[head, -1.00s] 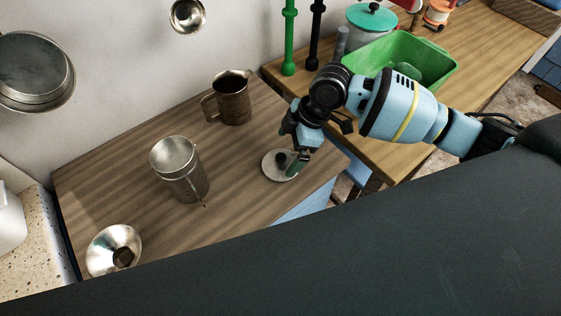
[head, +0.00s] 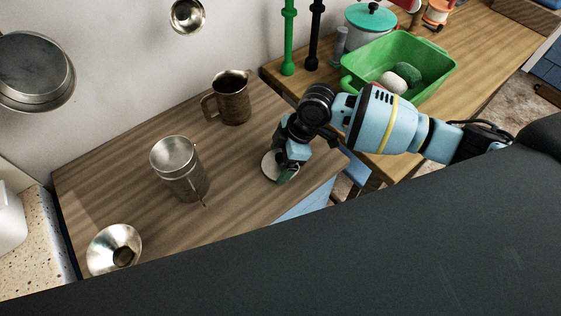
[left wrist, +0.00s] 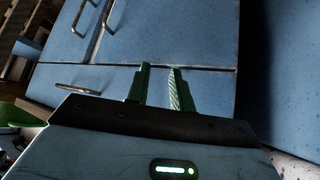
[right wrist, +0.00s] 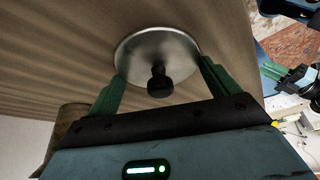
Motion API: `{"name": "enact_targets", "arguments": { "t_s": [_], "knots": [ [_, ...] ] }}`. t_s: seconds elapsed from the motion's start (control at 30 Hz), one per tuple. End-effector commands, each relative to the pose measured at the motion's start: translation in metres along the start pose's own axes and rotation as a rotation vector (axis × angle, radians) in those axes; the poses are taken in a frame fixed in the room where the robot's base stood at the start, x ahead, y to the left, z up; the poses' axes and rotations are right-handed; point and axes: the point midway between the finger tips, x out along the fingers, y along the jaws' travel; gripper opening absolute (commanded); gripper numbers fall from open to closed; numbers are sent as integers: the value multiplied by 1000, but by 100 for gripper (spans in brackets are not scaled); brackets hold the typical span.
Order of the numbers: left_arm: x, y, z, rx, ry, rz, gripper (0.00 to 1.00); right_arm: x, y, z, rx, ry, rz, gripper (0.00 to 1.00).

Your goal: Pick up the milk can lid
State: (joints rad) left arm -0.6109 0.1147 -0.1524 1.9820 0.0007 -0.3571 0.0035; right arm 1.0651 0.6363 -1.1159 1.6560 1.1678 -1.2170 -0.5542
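The milk can lid (right wrist: 150,48) is a round metal disc with a black knob (right wrist: 160,82). It lies on the wooden worktop, and in the head view its left edge (head: 268,168) shows beside my right gripper (head: 287,172), which hides most of it. In the right wrist view my right gripper (right wrist: 160,85) is open, with one green finger on each side of the knob and neither seen touching it. My left gripper (left wrist: 160,88) appears in the left wrist view with its two fingers a little apart and nothing between them, in front of blue cabinet fronts.
On the worktop (head: 130,190) stand a metal can (head: 185,180), a brown jug (head: 232,100) and a metal funnel (head: 113,248). A green basin (head: 440,62) holding a white and a green object sits on the counter at right.

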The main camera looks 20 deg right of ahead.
Motion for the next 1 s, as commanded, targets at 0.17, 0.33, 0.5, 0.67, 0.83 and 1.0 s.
{"name": "enact_targets", "arguments": {
  "t_s": [0.17, 0.33, 0.5, 0.67, 0.83, 1.0],
  "knots": [
    [0, 0, 0, 0, 0, 0, 23, 0, 0, 0, 0, 0, 0, 65],
    [0, 0, 0, 0, 0, 0, 23, -3, 0, -1, 0, 1, 1, 65],
    [0, 0, 0, 0, 0, 0, 23, -15, 1, -7, -2, 2, 2, 65],
    [0, 0, 0, 0, 0, 0, 23, -36, 1, -15, -3, 2, 3, 65],
    [-1, 0, -7, 1, 12, -1, 23, -34, -39, -23, -6, 2, -1, 65],
    [-2, -1, -12, 3, 21, -2, 23, -35, -84, -33, -6, 2, -1, 65]
  ]
}}
